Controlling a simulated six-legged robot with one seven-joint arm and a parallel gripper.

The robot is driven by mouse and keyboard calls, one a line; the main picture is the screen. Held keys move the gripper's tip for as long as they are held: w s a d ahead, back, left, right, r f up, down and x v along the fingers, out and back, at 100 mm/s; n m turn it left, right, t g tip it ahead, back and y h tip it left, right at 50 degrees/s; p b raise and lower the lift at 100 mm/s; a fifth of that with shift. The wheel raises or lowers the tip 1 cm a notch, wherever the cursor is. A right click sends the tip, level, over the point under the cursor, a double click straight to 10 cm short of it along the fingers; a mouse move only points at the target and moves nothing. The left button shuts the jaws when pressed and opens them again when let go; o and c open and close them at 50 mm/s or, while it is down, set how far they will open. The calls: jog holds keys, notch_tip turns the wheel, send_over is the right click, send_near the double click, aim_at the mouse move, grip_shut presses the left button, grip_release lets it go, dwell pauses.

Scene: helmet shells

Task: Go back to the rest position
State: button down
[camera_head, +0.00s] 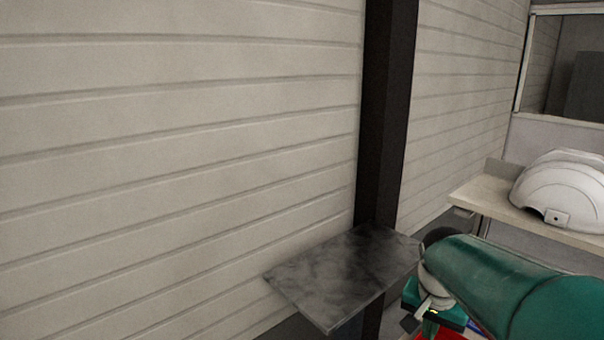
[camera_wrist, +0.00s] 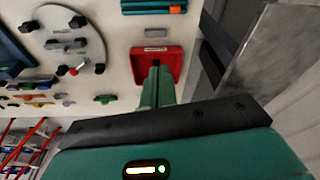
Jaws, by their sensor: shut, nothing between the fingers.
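My gripper (camera_wrist: 156,68) shows in the wrist view as two green fingers close together, with nothing between them. Its tips overlap the view of a red tray (camera_wrist: 173,56) on a pale surface; I cannot tell the distance between them. In the head view my green arm reaches in from the lower right, in front of the workbench and beside the grey metal shelf. The fingers cannot be made out there. A white helmet shell (camera_head: 562,190) sits on the workbench (camera_head: 478,196) at the right, apart from my arm.
The grey metal shelf (camera_head: 345,275) juts out by a dark post (camera_head: 385,120) against the panelled wall. It is bare. In the wrist view a round grey plate (camera_wrist: 62,38) with black knobs and several small coloured parts lie left of the tray. A red rack (camera_wrist: 22,140) stands lower left.

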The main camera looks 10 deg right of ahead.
jog(key=s+a+r+n+t+y, duration=0.1)
jog(key=s+a+n+t, duration=0.1)
jog(key=a+n, duration=0.3)
jog(key=s+a+r+n+t, duration=0.2)
jog(key=s+a+n, duration=0.3)
jog(key=a, duration=0.9)
jog(key=shift+s+a+y, duration=0.2)
jog(key=shift+s+y, duration=0.05)
jog(key=shift+y, duration=0.15)
jog(key=shift+r, duration=0.1)
